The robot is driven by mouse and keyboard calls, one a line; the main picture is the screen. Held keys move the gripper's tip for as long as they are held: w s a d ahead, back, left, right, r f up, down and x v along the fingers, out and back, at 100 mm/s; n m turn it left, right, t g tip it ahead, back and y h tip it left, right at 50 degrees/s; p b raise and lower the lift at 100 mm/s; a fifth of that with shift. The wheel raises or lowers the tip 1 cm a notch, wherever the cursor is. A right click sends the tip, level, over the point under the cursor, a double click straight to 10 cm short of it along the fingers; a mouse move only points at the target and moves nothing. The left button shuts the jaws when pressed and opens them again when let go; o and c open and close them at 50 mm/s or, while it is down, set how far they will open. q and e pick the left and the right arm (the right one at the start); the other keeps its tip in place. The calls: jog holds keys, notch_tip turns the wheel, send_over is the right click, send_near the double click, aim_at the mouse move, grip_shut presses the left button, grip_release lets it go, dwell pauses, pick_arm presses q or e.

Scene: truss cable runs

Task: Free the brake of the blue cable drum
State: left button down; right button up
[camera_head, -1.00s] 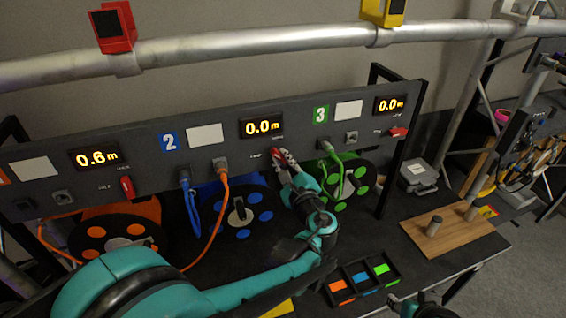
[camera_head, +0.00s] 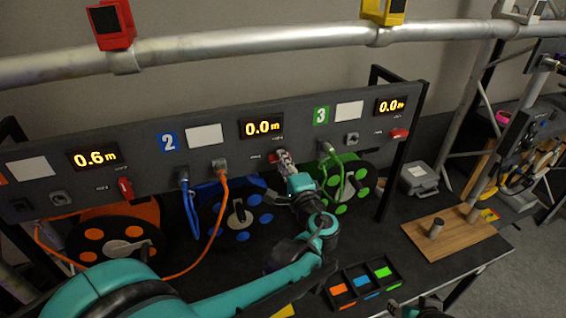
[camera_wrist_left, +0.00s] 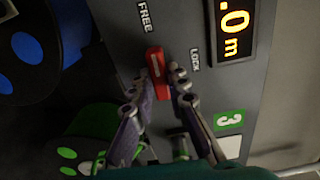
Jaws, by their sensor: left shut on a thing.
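The blue cable drum (camera_head: 238,212) sits under the panel section marked 2; the wrist view shows part of it (camera_wrist_left: 35,45). Its red brake lever (camera_wrist_left: 154,62) is on the panel, between a FREE label and a LOCK label. The lever lies along the panel's length; a red bit of it (camera_head: 272,157) shows left of my fingers in the head view. My left gripper (camera_head: 283,157) is shut on the lever, with one finger on each side (camera_wrist_left: 163,88). Part of my right gripper (camera_head: 428,303) shows at the bottom edge, its fingers not clear.
The panel (camera_head: 60,165) carries lit displays and other red levers. An orange cable (camera_head: 222,200) and a blue cable (camera_head: 191,208) hang left of my gripper. The green drum (camera_head: 345,185) is close on its right. A tray of coloured pieces (camera_head: 362,283) lies on the table.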

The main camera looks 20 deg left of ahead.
pick_arm(q)
jog(key=shift+f+n, duration=0.1)
jog(key=shift+n, duration=0.2)
jog(key=c, duration=1.5)
grip_release()
jog(key=v, duration=1.2)
